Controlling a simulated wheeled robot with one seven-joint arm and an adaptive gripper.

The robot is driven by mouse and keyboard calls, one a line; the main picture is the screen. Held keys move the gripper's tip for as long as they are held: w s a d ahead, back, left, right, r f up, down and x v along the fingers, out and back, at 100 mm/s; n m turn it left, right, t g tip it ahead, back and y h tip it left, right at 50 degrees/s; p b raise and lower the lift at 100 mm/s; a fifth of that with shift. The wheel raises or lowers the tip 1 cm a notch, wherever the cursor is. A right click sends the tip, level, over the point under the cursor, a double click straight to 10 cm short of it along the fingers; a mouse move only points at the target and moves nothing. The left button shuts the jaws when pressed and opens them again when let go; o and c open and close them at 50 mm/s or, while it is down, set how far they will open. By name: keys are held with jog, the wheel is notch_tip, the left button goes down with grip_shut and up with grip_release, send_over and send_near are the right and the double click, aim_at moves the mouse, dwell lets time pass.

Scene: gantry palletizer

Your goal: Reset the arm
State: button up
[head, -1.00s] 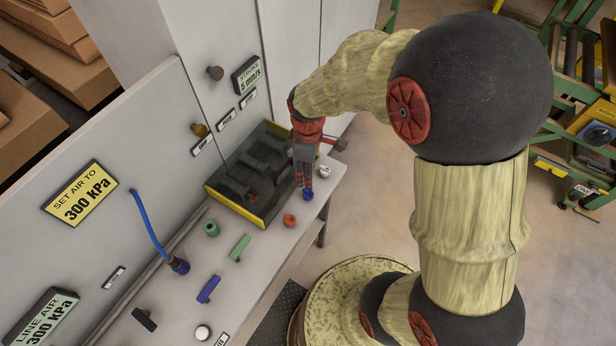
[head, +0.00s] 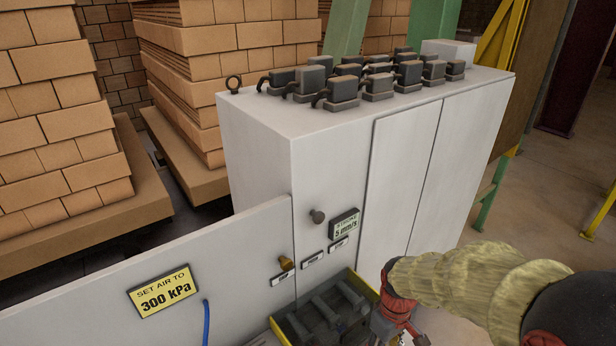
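My arm (head: 465,285), in a pale yellow sleeve with dark and red joints, enters at the lower right of the head view. Its red wrist (head: 398,280) hangs just right of a dark tray with a yellow rim (head: 283,329).
A grey cabinet (head: 255,165) stands behind, with several dark connectors (head: 378,84) on top. Its front carries a knob (head: 317,216) and a "5 mm/s" display (head: 344,225). A "300 kPa" sign (head: 163,291) is on the panel at left. Stacked boxes (head: 60,120) stand behind.

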jog(key=s+r+m+t+b, duration=0.6)
jog(key=s+r+b, duration=0.4)
jog(key=r+b, duration=0.1)
jog(key=shift+s+r, duration=0.35)
jog(key=shift+r, duration=0.2)
dwell(2.2)
